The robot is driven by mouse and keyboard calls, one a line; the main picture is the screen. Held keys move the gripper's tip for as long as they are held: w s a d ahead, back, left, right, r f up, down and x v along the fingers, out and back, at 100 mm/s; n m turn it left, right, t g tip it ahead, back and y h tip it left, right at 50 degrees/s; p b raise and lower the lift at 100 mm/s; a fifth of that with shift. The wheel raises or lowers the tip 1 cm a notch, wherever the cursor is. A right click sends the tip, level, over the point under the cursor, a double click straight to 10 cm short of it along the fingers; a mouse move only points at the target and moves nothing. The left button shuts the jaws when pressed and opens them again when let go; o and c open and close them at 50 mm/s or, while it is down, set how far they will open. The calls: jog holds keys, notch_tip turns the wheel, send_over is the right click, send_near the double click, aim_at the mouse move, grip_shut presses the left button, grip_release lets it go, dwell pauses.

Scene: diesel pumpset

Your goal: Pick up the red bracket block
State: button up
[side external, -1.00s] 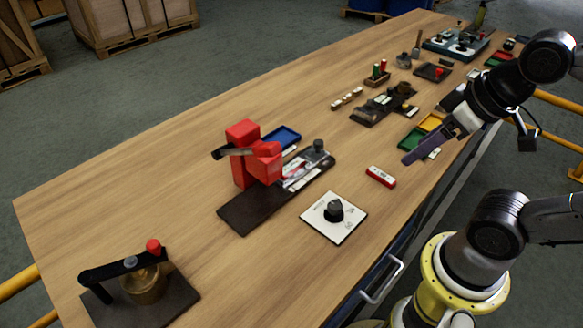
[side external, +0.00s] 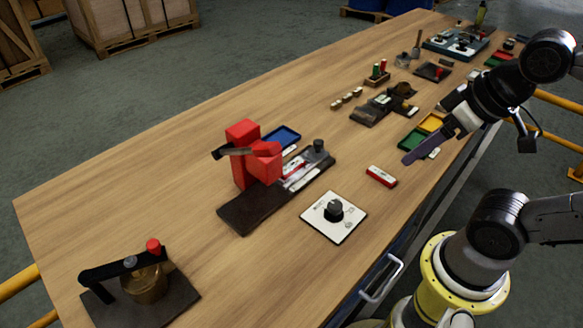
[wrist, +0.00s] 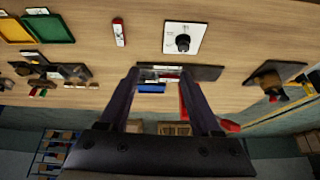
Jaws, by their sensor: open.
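The red bracket block (side external: 243,170) is a tall upright block with a shorter block joined at its right. My gripper (side external: 407,159) hangs open and empty at the right edge of the table, well apart from the block. In the wrist view the two fingers of my gripper (wrist: 160,75) are spread wide. Parts of the red bracket block (wrist: 229,125) show past the right finger, which hides some of it.
A white plate with a black knob (side external: 334,212) and a small red-and-white piece (side external: 381,176) lie between the block and my arm. A blue tray (side external: 283,136) is behind the block. A black-handled device (side external: 143,283) stands at the near left.

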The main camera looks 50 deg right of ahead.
jog(key=w+a+r+m+g+y, duration=0.1)
jog(key=w+a+r+m+y, duration=0.15)
jog(key=w+r+m, duration=0.35)
jog(key=m+g+y, duration=0.3)
jog(key=m+g, duration=0.1)
jog(key=m, duration=0.7)
send_over(292, 165)
jog(key=s+d, duration=0.1)
jog(key=d, duration=0.4)
notch_tip(292, 165, down, 7)
notch_tip(292, 165, down, 5)
jog(key=d, duration=0.2)
jog(key=shift+g+y, duration=0.25)
jog(key=shift+g, duration=0.05)
jog(key=x, duration=0.8)
jog(key=w+x, duration=0.1)
jog(key=x, duration=0.4)
jog(key=shift+d, duration=0.1)
grip_shut()
jog(key=shift+r, duration=0.1)
